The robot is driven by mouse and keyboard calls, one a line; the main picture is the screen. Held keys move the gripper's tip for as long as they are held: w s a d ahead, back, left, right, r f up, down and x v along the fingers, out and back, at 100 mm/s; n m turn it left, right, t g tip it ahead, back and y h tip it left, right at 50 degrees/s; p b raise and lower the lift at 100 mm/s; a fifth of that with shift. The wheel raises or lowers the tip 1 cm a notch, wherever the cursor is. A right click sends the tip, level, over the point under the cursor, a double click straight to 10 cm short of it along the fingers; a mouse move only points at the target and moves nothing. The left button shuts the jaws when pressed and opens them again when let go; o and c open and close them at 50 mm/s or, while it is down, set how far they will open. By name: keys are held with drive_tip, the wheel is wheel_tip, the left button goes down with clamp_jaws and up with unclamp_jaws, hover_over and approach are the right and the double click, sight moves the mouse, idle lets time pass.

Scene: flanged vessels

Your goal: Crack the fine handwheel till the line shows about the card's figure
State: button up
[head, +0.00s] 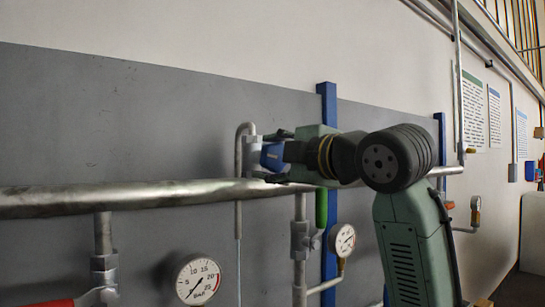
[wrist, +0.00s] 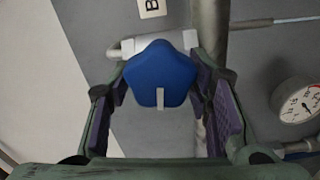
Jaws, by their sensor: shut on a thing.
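A blue handwheel (head: 272,156) sits on a grey valve body by the thin vertical pipe. In the wrist view the blue handwheel (wrist: 160,72) lies between my two fingers, with a pale pointer strip at its lower edge. My gripper (head: 277,157) is shut on it; the fingers stand at its left and right sides in the wrist view. A round gauge (head: 198,280) marked in bar is at the lower left, and a smaller gauge (head: 342,240) is right of it. A gauge (wrist: 297,102) also shows in the wrist view. Neither reading is clear.
A thick horizontal pipe (head: 130,197) runs just below my gripper. A green lever (head: 321,208) hangs under it and a red lever (head: 48,302) is at lower left. Blue posts (head: 328,105) stand behind. Wall notices (head: 473,112) are unreadable. A label marked B (wrist: 151,8) is above the valve.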

drive_tip(key=shift+a+f, duration=0.1)
drive_tip(key=o, duration=1.1)
drive_tip(key=shift+o, duration=0.2)
drive_tip(key=v, duration=1.2)
idle(0.3)
